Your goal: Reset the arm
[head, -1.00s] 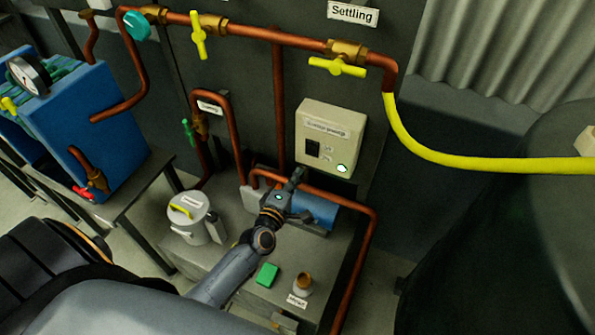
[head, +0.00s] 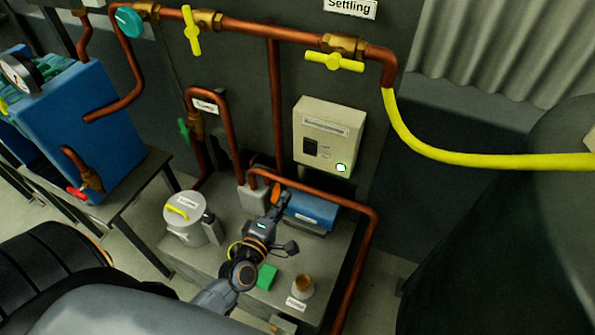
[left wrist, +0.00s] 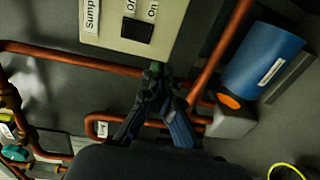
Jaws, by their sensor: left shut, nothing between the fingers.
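My left gripper (head: 273,208) is shut and empty in the head view. It hangs over the grey bench, in front of the blue motor (head: 312,211) and below the beige switch box (head: 328,135). In the left wrist view its fingers (left wrist: 156,72) meet just below the switch box (left wrist: 135,22), with a gap in depth I cannot judge. A green light shows on the box's lower right. The blue motor (left wrist: 262,60) with an orange disc at its end lies to the right there. My right gripper is in neither view.
Copper pipes (head: 375,225) frame the bench's right side and back. A lidded grey pot (head: 187,220), a green block (head: 266,277) and a small cup (head: 302,285) stand on the bench. A yellow hose (head: 450,157) runs right to a dark tank (head: 520,240).

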